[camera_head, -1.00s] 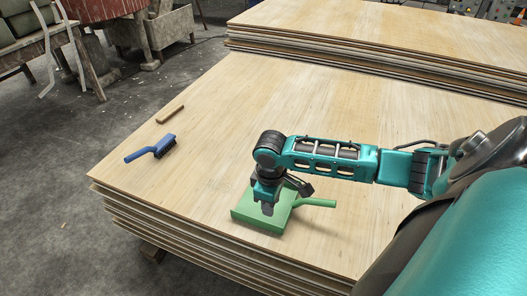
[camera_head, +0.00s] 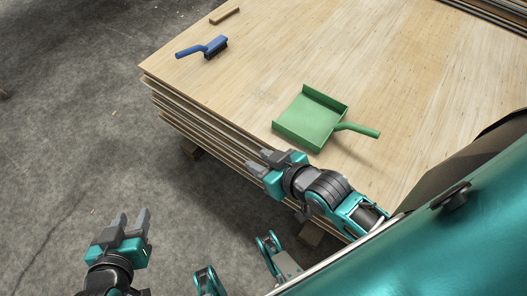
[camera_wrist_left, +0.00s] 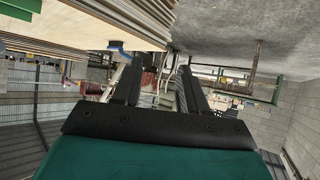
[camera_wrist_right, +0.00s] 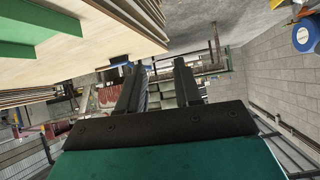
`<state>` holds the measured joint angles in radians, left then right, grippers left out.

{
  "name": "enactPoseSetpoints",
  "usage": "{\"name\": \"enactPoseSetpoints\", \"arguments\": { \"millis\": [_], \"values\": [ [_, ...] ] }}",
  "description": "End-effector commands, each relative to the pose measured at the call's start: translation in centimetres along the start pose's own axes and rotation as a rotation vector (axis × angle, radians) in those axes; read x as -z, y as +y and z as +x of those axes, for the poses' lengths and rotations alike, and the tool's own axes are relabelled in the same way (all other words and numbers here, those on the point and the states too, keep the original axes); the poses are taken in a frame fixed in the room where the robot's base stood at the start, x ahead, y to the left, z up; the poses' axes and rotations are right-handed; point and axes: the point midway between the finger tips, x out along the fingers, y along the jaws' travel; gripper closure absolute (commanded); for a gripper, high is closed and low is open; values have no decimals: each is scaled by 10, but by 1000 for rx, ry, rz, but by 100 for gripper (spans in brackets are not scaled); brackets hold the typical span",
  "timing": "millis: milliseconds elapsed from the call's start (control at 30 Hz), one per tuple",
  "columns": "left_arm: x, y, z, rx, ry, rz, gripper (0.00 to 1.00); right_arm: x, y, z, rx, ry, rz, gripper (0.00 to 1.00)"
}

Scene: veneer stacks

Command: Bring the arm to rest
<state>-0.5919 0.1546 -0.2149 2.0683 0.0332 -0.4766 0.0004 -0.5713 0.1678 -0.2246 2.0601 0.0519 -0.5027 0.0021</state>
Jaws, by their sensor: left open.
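My left gripper (camera_head: 131,216) hangs over the concrete floor, left of the veneer stack, open and empty. My right gripper (camera_head: 259,160) is at the stack's near edge, just left of and below the green dustpan (camera_head: 307,122) in the head view. Its fingers stand apart with nothing between them, as the right wrist view (camera_wrist_right: 160,82) also shows. The dustpan lies on the stack with its handle pointing right, apart from the gripper. A blue brush (camera_head: 213,46) lies further back on the stack. It shows small in the left wrist view (camera_wrist_left: 118,45).
The veneer stack (camera_head: 400,70) fills the right of the head view; its near edge runs close under my right arm. A short wooden block (camera_head: 224,15) lies near the brush. The concrete floor (camera_head: 80,130) on the left looks mostly clear.

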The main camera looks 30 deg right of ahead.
Motion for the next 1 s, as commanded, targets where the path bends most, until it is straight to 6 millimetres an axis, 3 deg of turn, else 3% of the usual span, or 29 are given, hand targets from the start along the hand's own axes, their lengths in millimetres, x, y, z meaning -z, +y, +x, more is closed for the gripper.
{"name": "enactPoseSetpoints", "arguments": {
  "millis": [400,600,800,1000],
  "values": [
    [2,0,-2,0,-1,1,57,3,1,-6,-18,19,2,66],
    [30,-4,-24,15,1,3,57,25,8,-29,-38,10,-1,66],
    [39,-16,-48,53,-18,5,57,41,17,-53,-67,3,-9,66],
    [42,-21,-56,66,-18,11,57,43,22,-60,-81,1,-13,66]
  ]
}}
